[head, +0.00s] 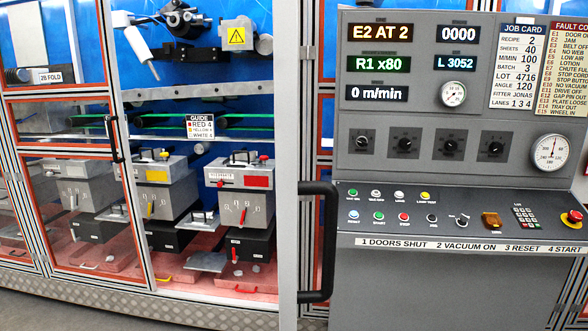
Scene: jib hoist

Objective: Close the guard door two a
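No label in view names guard door two. A guard door seen nearly edge-on (289,150) stands as a pale upright between the machine bay and the control panel. Its large black handle (318,242) sticks out to the right, in front of the panel's left edge. The bay (205,170) left of it appears uncovered, with feeder units inside. Another orange-framed clear door (75,98) covers the section further left; it has a black handle (113,138) on its right side and appears shut. Neither of my grippers is in view.
The control panel (440,205) fills the right side; its displays read "E2 AT 2", "R1 x80" and "0 m/min". A strip (460,246) begins "1 DOORS SHUT". A red emergency stop (574,217) sits at far right. A metal kick plate (150,308) runs along the machine's foot.

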